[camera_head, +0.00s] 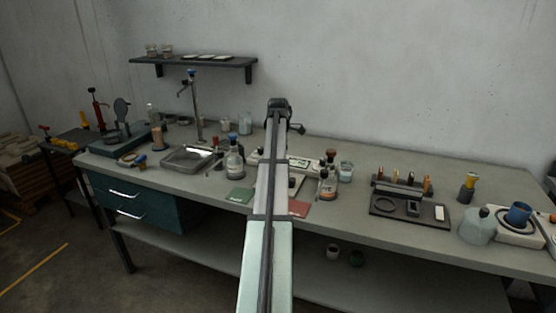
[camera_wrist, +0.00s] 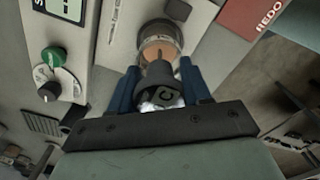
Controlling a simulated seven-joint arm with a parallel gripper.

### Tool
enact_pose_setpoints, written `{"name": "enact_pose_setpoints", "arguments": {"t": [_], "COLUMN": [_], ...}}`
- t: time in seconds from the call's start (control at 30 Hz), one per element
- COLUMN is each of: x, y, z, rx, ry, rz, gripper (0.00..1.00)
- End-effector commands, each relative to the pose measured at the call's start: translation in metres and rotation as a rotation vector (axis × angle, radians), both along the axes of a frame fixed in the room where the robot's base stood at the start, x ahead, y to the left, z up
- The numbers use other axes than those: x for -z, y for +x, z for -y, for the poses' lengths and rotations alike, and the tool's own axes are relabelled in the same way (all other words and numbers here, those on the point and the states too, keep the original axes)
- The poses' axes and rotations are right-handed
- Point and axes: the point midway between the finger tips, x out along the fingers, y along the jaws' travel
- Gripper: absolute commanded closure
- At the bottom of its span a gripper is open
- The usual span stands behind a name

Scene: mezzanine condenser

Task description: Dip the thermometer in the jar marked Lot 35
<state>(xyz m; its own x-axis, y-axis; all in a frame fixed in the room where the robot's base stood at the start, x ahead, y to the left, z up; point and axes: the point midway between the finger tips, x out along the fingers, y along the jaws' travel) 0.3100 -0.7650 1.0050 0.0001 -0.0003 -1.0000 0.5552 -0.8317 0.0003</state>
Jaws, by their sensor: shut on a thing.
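My gripper (camera_wrist: 160,90) is in the wrist view, its two blue fingers shut on a dark grey, capped thing with a light letter-like mark, which looks like the thermometer (camera_wrist: 160,76). A thin probe seems to run from it toward a round glass vessel (camera_wrist: 172,36) with an orange-brown inside. I cannot tell whether the tip is above or inside that vessel. No Lot 35 marking can be read, so I cannot tell which jar bears it. In the head view my arm hides the gripper and what it holds.
A stoppered bottle (camera_head: 235,162) stands left of my arm, and a dark-capped bottle (camera_head: 327,185) and a glass beaker (camera_head: 345,171) stand right of it. A device with a green knob (camera_wrist: 52,56) is beside the vessel. A red card (camera_wrist: 254,14) lies at upper right.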

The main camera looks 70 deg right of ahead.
Motion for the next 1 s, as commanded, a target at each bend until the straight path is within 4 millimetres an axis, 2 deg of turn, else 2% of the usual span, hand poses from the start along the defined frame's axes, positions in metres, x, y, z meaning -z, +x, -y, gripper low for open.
{"name": "enact_pose_setpoints", "arguments": {"t": [0.47,1.0], "x": [-0.001,-0.033], "y": [0.000,0.000], "z": [0.000,0.001], "rx": [0.000,0.000], "ry": [0.000,-0.001], "rz": [0.000,0.001], "gripper": [0.86,0.86]}}
